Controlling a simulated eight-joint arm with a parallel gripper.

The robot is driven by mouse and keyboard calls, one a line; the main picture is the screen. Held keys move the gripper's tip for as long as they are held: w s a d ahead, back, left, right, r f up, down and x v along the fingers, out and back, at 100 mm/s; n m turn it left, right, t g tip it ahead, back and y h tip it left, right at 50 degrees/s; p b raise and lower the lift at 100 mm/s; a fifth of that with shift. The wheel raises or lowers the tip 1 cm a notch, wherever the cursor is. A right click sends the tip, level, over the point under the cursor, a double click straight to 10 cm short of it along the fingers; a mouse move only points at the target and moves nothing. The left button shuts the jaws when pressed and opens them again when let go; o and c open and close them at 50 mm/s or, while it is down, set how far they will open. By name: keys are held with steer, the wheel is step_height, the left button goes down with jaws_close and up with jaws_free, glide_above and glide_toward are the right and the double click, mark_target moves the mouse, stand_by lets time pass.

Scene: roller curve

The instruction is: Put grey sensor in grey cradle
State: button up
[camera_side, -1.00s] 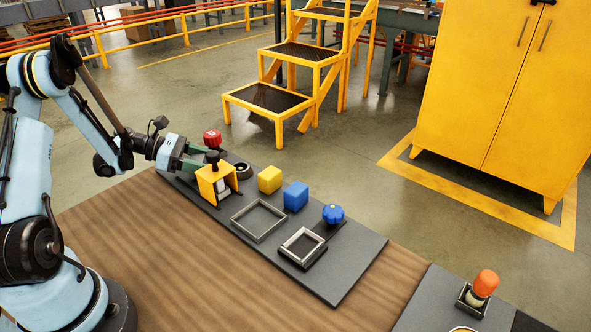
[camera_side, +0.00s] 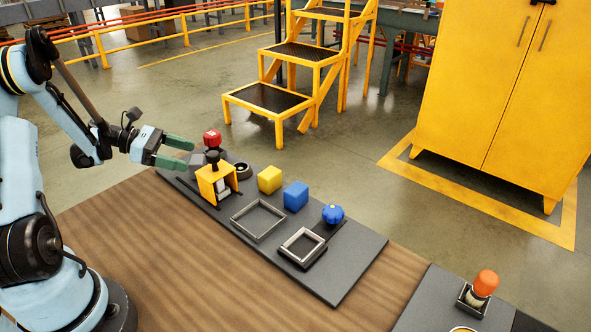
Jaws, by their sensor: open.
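A small grey block (camera_side: 197,160), which looks like the grey sensor, is at the left end of the dark board, behind the yellow bracket (camera_side: 212,182) that partly hides it. I cannot tell whether a cradle is under it. My gripper (camera_side: 189,154) is open, with its two green fingers apart and nothing between them. It is above and to the left of the grey block. Two empty square frames lie on the board: a larger grey one (camera_side: 239,216) and a lighter one on a dark base (camera_side: 284,246). I cannot tell whether either is the grey cradle.
On the dark board (camera_side: 345,275) are a red knob (camera_side: 212,138), a dark ring (camera_side: 243,170), a yellow cube (camera_side: 269,179), a blue cube (camera_side: 295,196) and a blue knob (camera_side: 333,214). An orange-topped part (camera_side: 485,284) stands on another board at lower right. The wooden table front is clear.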

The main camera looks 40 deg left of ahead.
mark_target(198, 159)
steer(key=shift+v, duration=0.75)
steer(key=shift+f, duration=0.2)
steer(key=shift+x, duration=3.8)
steer(key=c, duration=1.1)
steer(key=shift+r, duration=0.1)
steer(key=shift+c, duration=0.2)
steer(key=shift+r, duration=0.1)
